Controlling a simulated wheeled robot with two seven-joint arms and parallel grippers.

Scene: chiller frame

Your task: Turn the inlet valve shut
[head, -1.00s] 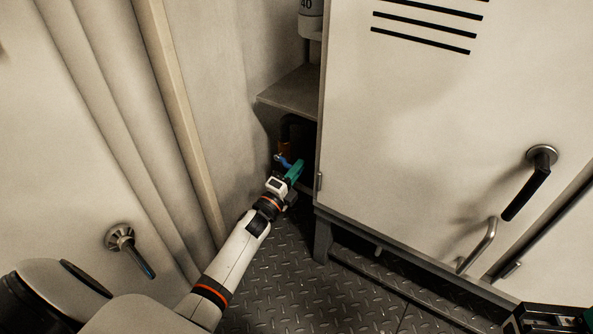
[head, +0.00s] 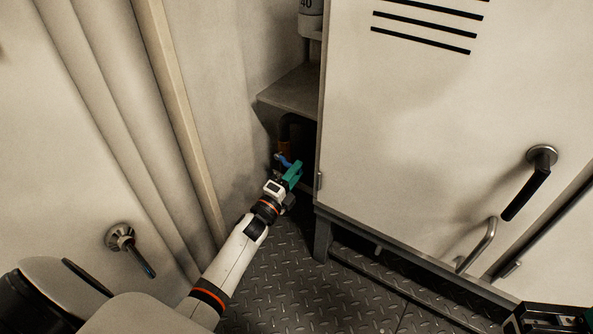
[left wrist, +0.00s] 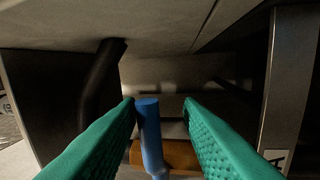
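The inlet valve's blue handle (head: 283,160) shows low in the recess left of the cabinet, by an orange-brown pipe part (head: 284,140). In the left wrist view the blue handle (left wrist: 150,128) stands between my green fingers, nearer the left finger. I cannot tell whether it touches that finger. My left gripper (head: 293,170) is open around the handle, and its fingers (left wrist: 160,108) are clearly apart in the left wrist view. The valve body is mostly hidden. My right gripper (head: 550,318) shows only partly at the bottom right corner, away from the valve.
A shelf (head: 292,90) overhangs the recess. The cabinet door (head: 430,140) with a dark handle (head: 525,185) bounds it on the right. A dark pipe (left wrist: 100,80) stands left of the fingers and a metal post (left wrist: 292,75) right. The tread-plate floor (head: 290,280) is clear.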

